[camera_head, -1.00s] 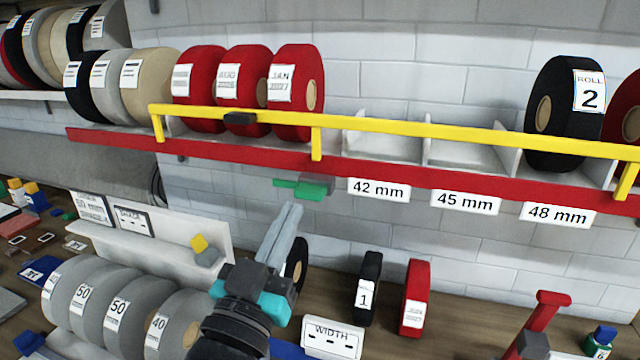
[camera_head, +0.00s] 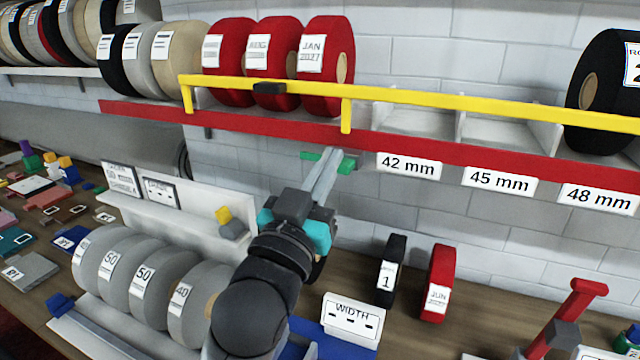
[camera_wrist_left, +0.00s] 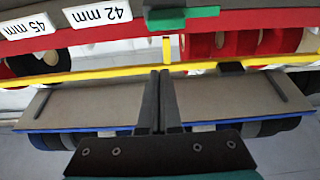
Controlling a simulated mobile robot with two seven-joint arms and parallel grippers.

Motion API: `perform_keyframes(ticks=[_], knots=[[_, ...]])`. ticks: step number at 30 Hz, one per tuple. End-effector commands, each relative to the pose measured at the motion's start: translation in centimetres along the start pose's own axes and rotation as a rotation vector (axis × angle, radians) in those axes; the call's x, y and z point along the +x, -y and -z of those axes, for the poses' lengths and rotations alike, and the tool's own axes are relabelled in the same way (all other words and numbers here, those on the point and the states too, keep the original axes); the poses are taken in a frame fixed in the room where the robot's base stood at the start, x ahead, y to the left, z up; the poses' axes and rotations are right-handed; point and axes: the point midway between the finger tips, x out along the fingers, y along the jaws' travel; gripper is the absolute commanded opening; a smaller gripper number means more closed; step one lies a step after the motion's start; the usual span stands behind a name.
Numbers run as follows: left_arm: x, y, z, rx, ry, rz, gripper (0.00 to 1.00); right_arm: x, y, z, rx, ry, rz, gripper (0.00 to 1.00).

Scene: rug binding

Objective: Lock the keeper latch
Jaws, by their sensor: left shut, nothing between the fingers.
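A latch with a green handle (camera_head: 345,167) on a small grey block sits under the red front edge of the shelf, left of the 42 mm label. In the left wrist view the green handle (camera_wrist_left: 182,13) lies across the top of the picture. My left gripper (camera_head: 330,157) reaches up from below, and its fingers overlap the latch in the head view. In the left wrist view its fingers (camera_wrist_left: 164,73) are shut together and empty, with a gap in the picture between tips and handle. I cannot tell whether they touch. My right gripper is out of view.
A yellow bar (camera_head: 430,98) with a dark piece (camera_head: 270,88) runs along the shelf front, before the red rolls (camera_head: 325,68). Below, grey rolls (camera_head: 150,285), a WIDTH sign (camera_head: 352,318), a black roll (camera_head: 391,268) and a red roll (camera_head: 438,285) stand on the bench.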

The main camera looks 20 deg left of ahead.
Motion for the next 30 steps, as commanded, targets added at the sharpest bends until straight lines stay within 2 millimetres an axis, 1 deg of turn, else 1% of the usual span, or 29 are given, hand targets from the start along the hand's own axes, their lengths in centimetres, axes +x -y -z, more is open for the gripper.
perform_keyframes(ticks=[1, 9, 10, 12, 18, 30], knots=[[1.1, 0.0, 0.3, 0.000, -0.002, 0.001, 0.00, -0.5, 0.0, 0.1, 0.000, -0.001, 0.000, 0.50], [5.5, 0.0, 0.3, -0.001, 0.000, 0.001, 0.00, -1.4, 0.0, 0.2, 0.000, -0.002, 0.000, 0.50], [5.5, 0.0, -0.3, -0.002, 0.004, 0.002, 0.00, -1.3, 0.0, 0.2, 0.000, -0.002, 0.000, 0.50], [4.8, 0.0, -1.8, -0.003, 0.008, 0.002, 0.00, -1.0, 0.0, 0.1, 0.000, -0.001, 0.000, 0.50], [4.1, 0.1, -3.5, -0.001, 0.003, 0.002, 0.00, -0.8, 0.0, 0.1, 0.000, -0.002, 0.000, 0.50], [4.0, 0.0, -3.7, -0.001, 0.000, 0.001, 0.00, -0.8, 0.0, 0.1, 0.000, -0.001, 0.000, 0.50]])
